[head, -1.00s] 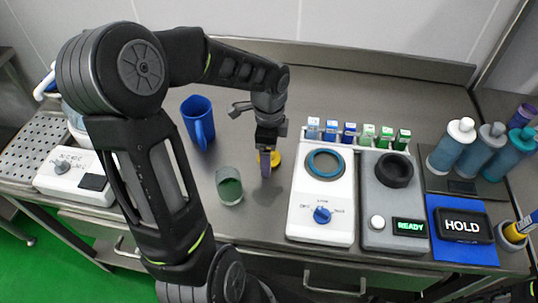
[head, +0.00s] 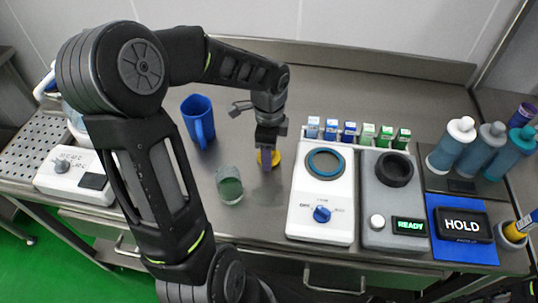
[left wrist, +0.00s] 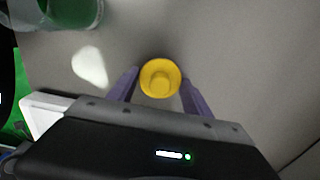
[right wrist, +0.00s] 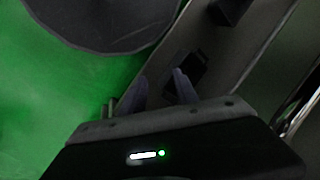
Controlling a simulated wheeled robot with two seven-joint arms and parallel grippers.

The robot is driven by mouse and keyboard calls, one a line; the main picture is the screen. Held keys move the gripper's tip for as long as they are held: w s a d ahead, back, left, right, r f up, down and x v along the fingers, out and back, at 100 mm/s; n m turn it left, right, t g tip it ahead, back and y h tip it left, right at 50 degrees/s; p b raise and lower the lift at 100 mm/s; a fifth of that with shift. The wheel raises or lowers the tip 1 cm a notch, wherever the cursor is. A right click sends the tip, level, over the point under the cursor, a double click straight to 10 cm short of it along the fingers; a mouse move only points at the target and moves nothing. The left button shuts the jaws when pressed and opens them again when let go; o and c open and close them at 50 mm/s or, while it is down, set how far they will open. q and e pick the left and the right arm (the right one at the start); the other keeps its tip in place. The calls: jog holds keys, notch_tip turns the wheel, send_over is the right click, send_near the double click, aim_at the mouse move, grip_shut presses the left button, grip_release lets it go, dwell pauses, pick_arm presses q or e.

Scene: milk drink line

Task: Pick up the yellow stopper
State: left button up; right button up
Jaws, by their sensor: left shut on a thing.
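The yellow stopper (left wrist: 160,78) is between the two purple fingers of my left gripper (left wrist: 158,92) in the left wrist view. In the head view the stopper (head: 275,157) shows partly behind the fingers of the left gripper (head: 267,165), right of the glass with green contents. The left gripper is shut on the stopper. I cannot tell whether the stopper touches the table or hangs just above it. My right gripper (right wrist: 160,82) shows in the right wrist view with its fingers apart and nothing between them, away from the stopper.
The green glass (head: 229,186) and a blue mug (head: 197,120) stand left of the left gripper. A white device with a ring (head: 323,210) and a grey device (head: 393,215) stand to its right. Small boxes (head: 350,132) line up behind them. The table behind the stopper is clear.

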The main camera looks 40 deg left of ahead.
pick_arm(q)
jog(key=c, duration=0.9)
notch_tip(320, 180, up, 10)
jog(key=shift+r, duration=0.1)
pick_arm(e)
jog(key=shift+f, duration=0.2)
dwell(0.5)
